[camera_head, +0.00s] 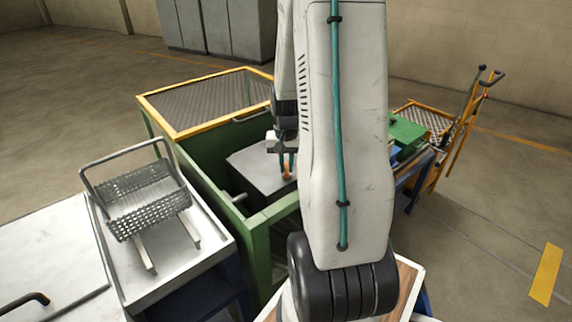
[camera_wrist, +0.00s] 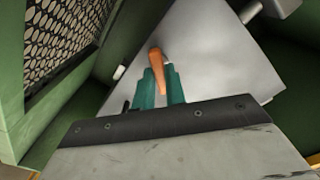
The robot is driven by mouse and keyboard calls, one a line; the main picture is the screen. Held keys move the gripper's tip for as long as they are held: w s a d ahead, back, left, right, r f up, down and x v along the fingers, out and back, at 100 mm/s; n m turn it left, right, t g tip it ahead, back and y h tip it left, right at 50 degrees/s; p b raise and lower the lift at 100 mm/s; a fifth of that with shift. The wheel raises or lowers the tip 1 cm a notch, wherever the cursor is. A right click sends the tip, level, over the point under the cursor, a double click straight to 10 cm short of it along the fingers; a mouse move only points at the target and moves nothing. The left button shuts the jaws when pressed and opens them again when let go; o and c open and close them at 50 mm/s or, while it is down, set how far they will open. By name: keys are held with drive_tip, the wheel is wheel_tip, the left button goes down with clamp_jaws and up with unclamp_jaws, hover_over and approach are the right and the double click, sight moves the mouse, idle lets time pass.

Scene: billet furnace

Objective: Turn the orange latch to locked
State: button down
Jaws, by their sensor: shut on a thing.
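The orange latch (camera_wrist: 157,62) shows in the wrist view as a short bar on the grey furnace top, standing between the teal fingers of my gripper (camera_wrist: 161,86). The fingers are closed on it, and its outer end sticks out past the fingertips. In the head view my gripper (camera_head: 288,165) is at the grey box (camera_head: 250,172) inside the green frame, with a small bit of the latch (camera_head: 287,173) showing. My arm hides much of the box's right side. I cannot tell which latch position is locked.
The green frame (camera_head: 230,222) with a yellow-edged mesh top (camera_head: 208,75) surrounds the box closely. A wire basket (camera_head: 146,200) stands on a pale table at left.

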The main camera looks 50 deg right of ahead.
sight(286, 168)
drive_tip(key=m, duration=0.5)
drive_tip(key=shift+m, duration=2.5)
drive_tip(key=c, duration=1.4)
unclamp_jaws()
drive_tip(key=shift+c, duration=0.2)
wheel_tip(286, 168, up, 8)
drive_tip(key=shift+f, duration=0.1)
